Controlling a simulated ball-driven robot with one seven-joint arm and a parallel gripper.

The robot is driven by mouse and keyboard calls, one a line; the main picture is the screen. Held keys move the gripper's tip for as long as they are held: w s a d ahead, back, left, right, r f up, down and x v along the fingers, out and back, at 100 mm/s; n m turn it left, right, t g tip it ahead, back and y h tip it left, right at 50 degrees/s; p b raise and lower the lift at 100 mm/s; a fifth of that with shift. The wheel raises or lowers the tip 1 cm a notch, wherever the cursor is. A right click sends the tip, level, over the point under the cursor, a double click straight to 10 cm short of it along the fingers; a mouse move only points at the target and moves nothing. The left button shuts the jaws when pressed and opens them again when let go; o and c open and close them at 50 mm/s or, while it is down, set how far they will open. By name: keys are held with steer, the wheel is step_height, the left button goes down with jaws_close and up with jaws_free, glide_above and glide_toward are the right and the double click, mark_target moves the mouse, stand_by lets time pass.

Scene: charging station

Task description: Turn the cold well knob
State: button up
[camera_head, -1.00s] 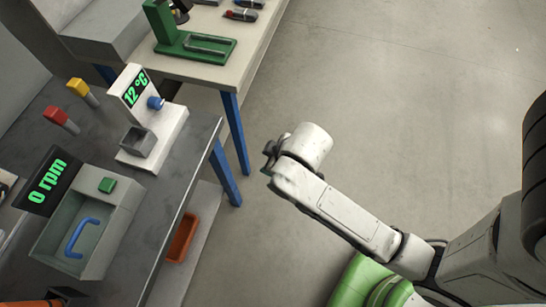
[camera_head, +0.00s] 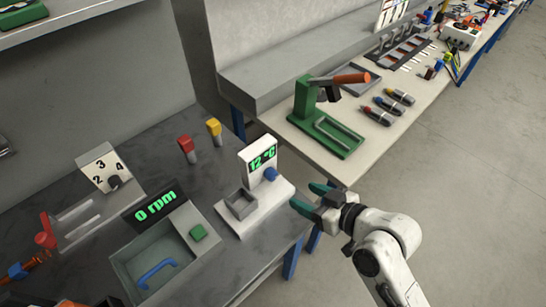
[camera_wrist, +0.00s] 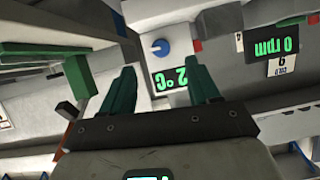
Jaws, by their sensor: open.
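The cold well (camera_head: 262,205) is a white unit with a grey square cup in front and a green display reading 12 °C. Its blue knob (camera_head: 270,174) sits on the right of the upright panel. My gripper (camera_head: 305,195) is open, with green fingers, at the right of the cold well and pointing toward it, apart from the knob. In the wrist view the blue knob (camera_wrist: 160,47) shows ahead, beyond and between the two spread fingers (camera_wrist: 162,88). Nothing is between the fingers.
A grey box with a blue handle (camera_head: 157,272) and a 0 rpm display (camera_head: 155,206) stands to the left. Red (camera_head: 186,145) and yellow (camera_head: 214,128) handled items stand behind. A green stand (camera_head: 325,135) is on the adjoining bench. Floor at right is free.

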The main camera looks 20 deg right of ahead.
mark_target(275, 176)
steer(key=shift+t, duration=0.3)
steer(key=x, duration=0.3)
steer(key=p+x, duration=0.1)
steer(key=x, duration=0.3)
steer(key=r+x, duration=0.1)
steer(key=x, duration=0.3)
steer(key=shift+w, duration=0.35)
steer(key=c, duration=1)
